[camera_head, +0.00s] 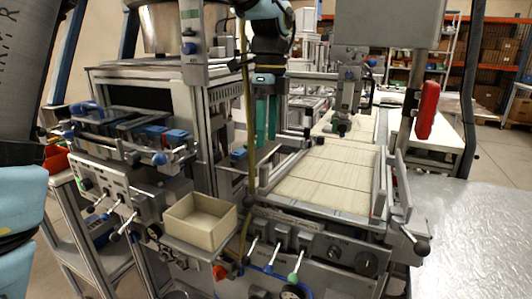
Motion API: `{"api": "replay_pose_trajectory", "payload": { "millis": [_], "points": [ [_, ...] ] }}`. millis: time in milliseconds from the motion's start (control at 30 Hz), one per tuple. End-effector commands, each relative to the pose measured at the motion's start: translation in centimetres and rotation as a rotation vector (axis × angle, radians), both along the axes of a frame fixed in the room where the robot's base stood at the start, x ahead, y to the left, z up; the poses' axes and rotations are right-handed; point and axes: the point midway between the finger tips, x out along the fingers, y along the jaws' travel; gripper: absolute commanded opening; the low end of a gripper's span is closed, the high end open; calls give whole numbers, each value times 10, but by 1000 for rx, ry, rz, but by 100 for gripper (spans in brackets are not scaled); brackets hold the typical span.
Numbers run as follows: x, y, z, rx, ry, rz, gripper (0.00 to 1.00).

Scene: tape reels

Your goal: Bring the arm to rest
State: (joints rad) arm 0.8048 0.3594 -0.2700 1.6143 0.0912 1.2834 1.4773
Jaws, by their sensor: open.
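My gripper (266,138) hangs down near the top middle of the view, below a black and light-blue wrist. Its two teal fingers point downward, with a narrow gap between them. Nothing shows between the fingers. From this angle the gripper appears in front of the machine, left of the cream-tiled bed (329,178). I cannot tell how far it is from the frame behind it.
An open beige box (200,222) sits on the machine's front ledge. Knobs and levers stick out along the front. Metal uprights (196,80) stand left of my gripper. A red handle (427,110) is at right. A bare metal tabletop (470,235) lies at lower right.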

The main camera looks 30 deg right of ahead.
Motion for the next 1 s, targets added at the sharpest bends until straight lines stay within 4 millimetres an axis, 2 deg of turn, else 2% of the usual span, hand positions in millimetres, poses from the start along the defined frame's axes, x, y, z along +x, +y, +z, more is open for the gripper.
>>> {"api": "replay_pose_trajectory", "payload": {
  "millis": [167, 667, 767, 1000],
  "points": [
    [0, -1, 9, 0, 0, 0, 57],
    [0, -1, 10, 1, 1, 0, 57],
    [0, -1, 19, 0, 0, 0, 57],
    [0, -1, 63, 1, 1, 0, 57]
  ]
}}
